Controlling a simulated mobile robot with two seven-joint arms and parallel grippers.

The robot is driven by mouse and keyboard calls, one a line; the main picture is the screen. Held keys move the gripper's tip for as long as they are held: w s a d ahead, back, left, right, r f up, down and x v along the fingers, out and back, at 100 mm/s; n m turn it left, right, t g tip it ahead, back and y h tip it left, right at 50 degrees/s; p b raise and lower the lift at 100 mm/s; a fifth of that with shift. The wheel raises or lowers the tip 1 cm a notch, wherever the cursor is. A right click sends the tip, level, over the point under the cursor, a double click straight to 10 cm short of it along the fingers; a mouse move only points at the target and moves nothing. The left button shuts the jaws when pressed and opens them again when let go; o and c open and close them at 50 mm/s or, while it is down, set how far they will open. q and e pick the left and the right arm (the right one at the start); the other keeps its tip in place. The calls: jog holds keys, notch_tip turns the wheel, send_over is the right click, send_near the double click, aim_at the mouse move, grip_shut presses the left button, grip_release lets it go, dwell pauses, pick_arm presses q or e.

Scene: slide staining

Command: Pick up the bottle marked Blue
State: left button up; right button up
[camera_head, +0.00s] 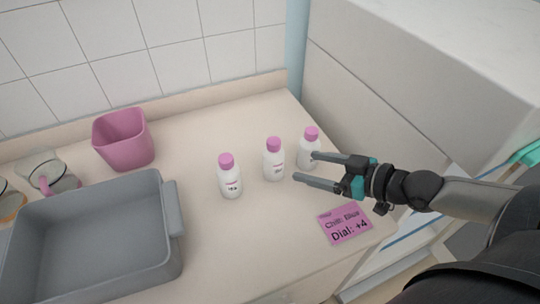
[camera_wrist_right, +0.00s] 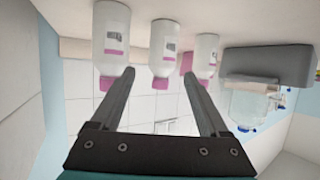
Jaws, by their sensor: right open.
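Three white bottles with pink caps stand upright in a slanting row on the counter: a left one (camera_head: 230,180), a middle one (camera_head: 273,162) and a right one (camera_head: 309,150). Their labels are too small to read surely, so I cannot tell which is marked Blue. My right gripper (camera_head: 305,166) is open and empty, its fingertips close to the right bottle and pointing left. In the upside-down right wrist view, the bottles (camera_wrist_right: 110,45), (camera_wrist_right: 166,52) and (camera_wrist_right: 206,52) appear beyond the open fingers. I cannot tell if a finger touches one. My left gripper is not in view.
A tiled wall is behind; the counter before the bottles is clear.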

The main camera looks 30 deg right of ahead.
aim_at(283, 161)
jog(key=shift+w+a+f, duration=0.2)
jog(key=shift+w, duration=0.1)
jog(key=shift+w+a+f+b, duration=0.1)
jog(key=shift+w+a+b, duration=0.15)
jog(key=shift+b, duration=0.15)
jog(key=shift+w+a+f, duration=0.2)
jog(key=shift+w+f, duration=0.1)
jog(key=shift+w, duration=0.3)
jog(key=shift+w+a+f+b, duration=0.25)
jog(key=shift+w+a+b, duration=0.1)
jog(key=shift+w+b, duration=0.2)
jog(key=shift+w+a+f, duration=0.25)
jog(key=shift+w, duration=0.4)
jog(key=shift+b+x, duration=0.5)
jog(key=shift+x, duration=0.95)
jog(key=shift+w+a+f, duration=0.2)
jog(key=shift+w+a, duration=0.05)
jog(key=shift+w, duration=0.05)
jog(key=shift+b+x, duration=0.5)
jog(key=shift+x, duration=1.85)
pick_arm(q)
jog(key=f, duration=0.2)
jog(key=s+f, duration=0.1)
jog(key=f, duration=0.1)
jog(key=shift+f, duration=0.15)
pick_arm(e)
jog(key=shift+s+a, duration=0.1)
